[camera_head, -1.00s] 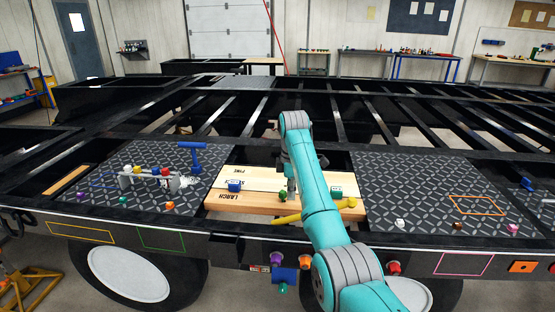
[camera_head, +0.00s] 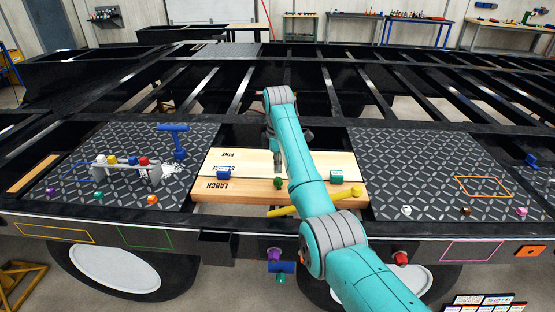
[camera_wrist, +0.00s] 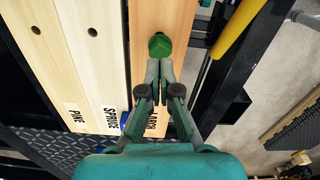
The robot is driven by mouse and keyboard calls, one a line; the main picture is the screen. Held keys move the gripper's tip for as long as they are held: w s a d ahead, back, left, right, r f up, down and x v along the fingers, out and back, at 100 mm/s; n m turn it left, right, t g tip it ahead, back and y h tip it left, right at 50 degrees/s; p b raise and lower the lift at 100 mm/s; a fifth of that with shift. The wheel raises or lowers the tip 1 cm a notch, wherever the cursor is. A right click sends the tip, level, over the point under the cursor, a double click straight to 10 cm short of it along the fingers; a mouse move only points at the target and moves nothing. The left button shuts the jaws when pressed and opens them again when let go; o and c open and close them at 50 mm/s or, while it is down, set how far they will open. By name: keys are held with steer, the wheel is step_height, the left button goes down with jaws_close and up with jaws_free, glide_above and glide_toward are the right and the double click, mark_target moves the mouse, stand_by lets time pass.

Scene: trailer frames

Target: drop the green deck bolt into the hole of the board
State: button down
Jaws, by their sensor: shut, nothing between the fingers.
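The green deck bolt (camera_head: 278,183) shows its head on the front board, marked LARCH (camera_head: 240,194). In the wrist view the bolt's green head (camera_wrist: 159,45) lies flat on the larch board (camera_wrist: 150,12), level with dark holes in the spruce (camera_wrist: 92,32) and pine (camera_wrist: 36,30) boards. My gripper (camera_head: 277,168) is above the boards, just behind the bolt in the head view. In the wrist view its fingertips (camera_wrist: 159,64) are together just below the bolt head in the picture, with nothing between them.
A yellow-handled tool (camera_head: 315,201) lies along the larch board's front right.

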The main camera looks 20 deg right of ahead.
mark_target(278, 188)
steer(key=shift+f, duration=1.25)
